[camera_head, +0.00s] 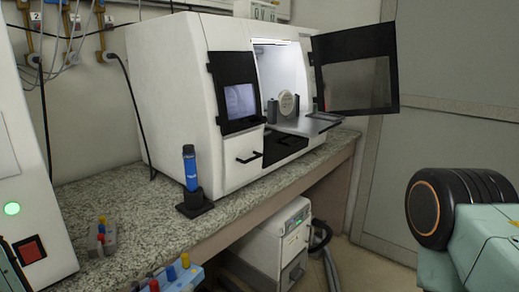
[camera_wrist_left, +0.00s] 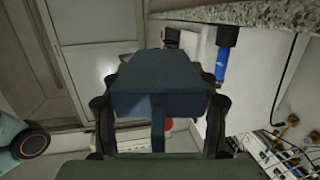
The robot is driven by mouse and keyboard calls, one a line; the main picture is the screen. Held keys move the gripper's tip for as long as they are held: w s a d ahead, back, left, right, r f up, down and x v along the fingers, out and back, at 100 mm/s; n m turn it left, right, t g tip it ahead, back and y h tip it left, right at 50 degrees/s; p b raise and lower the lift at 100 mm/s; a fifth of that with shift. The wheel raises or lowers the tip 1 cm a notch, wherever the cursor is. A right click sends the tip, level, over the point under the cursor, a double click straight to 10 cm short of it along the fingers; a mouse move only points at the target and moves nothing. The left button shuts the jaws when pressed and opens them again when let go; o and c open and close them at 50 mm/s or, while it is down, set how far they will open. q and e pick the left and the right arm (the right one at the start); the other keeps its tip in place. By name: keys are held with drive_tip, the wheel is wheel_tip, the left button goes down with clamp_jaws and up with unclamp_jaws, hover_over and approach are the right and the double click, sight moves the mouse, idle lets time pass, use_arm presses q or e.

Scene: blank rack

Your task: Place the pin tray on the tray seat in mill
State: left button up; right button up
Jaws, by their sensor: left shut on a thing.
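The mill (camera_head: 180,85) is a white cabinet on the bench, with its dark-framed door (camera_head: 355,70) swung open to the right. Inside its lit chamber a pale round disc (camera_head: 287,103) stands upright between dark holders. A grey plate (camera_head: 308,124) juts out below the opening, above a black recess (camera_head: 284,147); I cannot tell which is the tray seat. The pin tray (camera_head: 183,284), blue with red, yellow and blue pins, shows at the bottom edge of the head view. My left gripper (camera_wrist_left: 158,100) is shut on the pin tray, whose dark blue body (camera_wrist_left: 155,80) fills the wrist view. My right gripper is out of view.
A blue bottle (camera_head: 190,170) stands in a black holder on the speckled bench (camera_head: 130,205). A small grey rack with coloured pins (camera_head: 102,236) is at the bench's left, near a white machine (camera_head: 30,180). A white unit (camera_head: 275,245) sits under the bench.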

use_arm(q)
drive_tip(key=s, duration=0.2)
drive_tip(key=shift+s+d, duration=0.35)
drive_tip(key=shift+d, duration=0.05)
drive_tip(key=shift+s, duration=0.35)
drive_tip(key=shift+s+a+f, duration=0.25)
drive_tip(key=shift+a+f, duration=0.2)
drive_tip(key=shift+a, duration=0.3)
drive_tip(key=shift+s+d+f, duration=0.1)
drive_tip(key=shift+s+f, duration=0.1)
drive_tip(key=shift+f, duration=0.95)
